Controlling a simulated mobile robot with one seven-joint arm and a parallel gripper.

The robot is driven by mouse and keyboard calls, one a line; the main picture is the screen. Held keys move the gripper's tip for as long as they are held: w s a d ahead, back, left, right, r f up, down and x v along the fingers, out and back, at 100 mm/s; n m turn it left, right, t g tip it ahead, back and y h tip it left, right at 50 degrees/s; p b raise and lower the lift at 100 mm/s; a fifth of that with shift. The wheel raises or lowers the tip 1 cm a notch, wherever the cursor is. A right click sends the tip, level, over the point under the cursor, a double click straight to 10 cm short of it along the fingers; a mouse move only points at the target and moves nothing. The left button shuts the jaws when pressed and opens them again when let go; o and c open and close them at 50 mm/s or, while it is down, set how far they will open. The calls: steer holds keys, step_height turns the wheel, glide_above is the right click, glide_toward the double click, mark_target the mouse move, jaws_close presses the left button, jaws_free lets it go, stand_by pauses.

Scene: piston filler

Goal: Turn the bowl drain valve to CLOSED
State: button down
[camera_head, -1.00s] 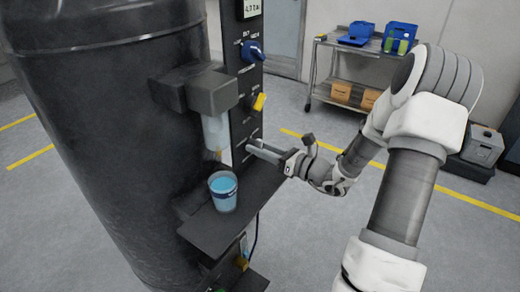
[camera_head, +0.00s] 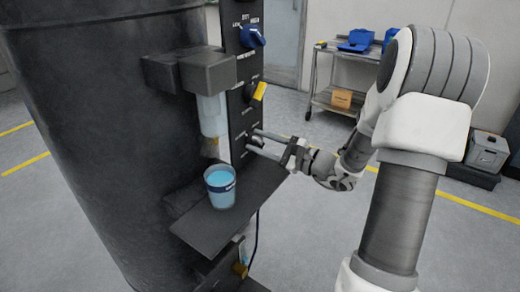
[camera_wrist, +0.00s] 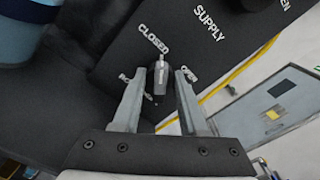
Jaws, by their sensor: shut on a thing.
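The drain valve is the small dark knob (camera_wrist: 160,78) in the wrist view, on the black panel (camera_head: 238,120). CLOSED is printed above it and OPEN to its right; the label at its lower left is partly hidden and hard to read. A pale mark on the knob points up, roughly toward CLOSED; its exact angle is unclear. In the head view my gripper (camera_head: 256,143) reaches the panel's lower part from the right, and the knob is hard to make out there.
A cup of blue liquid (camera_head: 220,187) stands on the dark shelf (camera_head: 215,229), just left of and below my gripper. A yellow handle (camera_head: 259,91) and a blue knob (camera_head: 251,37) sit higher on the panel. A cart (camera_head: 342,95) stands behind, with open floor between.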

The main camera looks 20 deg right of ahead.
steer(key=shift+n+b, duration=0.45)
steer(key=shift+n, duration=0.15)
steer(key=shift+c, duration=2.2)
jaws_free()
steer(key=shift+s+d, duration=0.1)
steer(key=p+v, duration=0.3)
steer(key=v, duration=1.4)
